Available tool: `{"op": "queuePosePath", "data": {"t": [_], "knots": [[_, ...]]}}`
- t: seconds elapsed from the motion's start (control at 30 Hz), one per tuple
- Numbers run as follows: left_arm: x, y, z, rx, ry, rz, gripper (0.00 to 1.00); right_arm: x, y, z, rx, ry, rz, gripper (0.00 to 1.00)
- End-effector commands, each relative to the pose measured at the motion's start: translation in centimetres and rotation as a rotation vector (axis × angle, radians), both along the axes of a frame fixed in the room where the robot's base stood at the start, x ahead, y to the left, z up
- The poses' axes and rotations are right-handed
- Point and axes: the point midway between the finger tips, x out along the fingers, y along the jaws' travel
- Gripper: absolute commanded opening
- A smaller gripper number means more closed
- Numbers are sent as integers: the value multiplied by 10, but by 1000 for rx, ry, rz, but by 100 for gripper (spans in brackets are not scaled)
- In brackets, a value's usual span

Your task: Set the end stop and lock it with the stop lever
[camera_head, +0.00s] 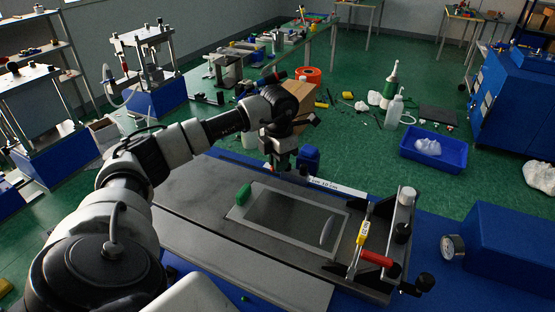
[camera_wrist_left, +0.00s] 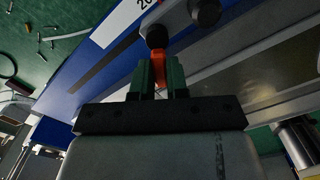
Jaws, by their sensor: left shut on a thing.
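My left gripper (camera_head: 278,163) is over the far edge of the grey press bed (camera_head: 190,185). In the left wrist view its two green fingers (camera_wrist_left: 160,78) are shut on an orange-red handle (camera_wrist_left: 158,62), which looks like the stop lever. A black round knob (camera_wrist_left: 157,37) is at the handle's far end. A grey metal part with another black knob (camera_wrist_left: 205,12) is beside it; I cannot tell whether this is the end stop. A white scale strip (camera_head: 325,185) runs along the bed's far edge. The arm and gripper hide the lever in the head view. My right gripper is not in view.
A framed plate (camera_head: 285,218) lies on the bed with a green piece (camera_head: 244,194) at its left corner. At the right end stand a metal bar (camera_head: 402,215), a yellow-tagged rod (camera_head: 362,232) and a red handle (camera_head: 377,258). A gauge (camera_head: 453,247) is further right.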

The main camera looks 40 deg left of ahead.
Motion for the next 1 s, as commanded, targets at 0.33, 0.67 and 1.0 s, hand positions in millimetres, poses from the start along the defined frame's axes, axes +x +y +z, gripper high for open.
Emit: {"op": "queuePosePath", "data": {"t": [0.33,0.67,1.0], "knots": [[0,-2,2,1,-4,100,0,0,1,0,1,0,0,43],[0,-2,2,1,-5,109,0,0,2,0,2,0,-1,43],[0,-3,1,0,-3,108,40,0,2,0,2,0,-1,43]]}}
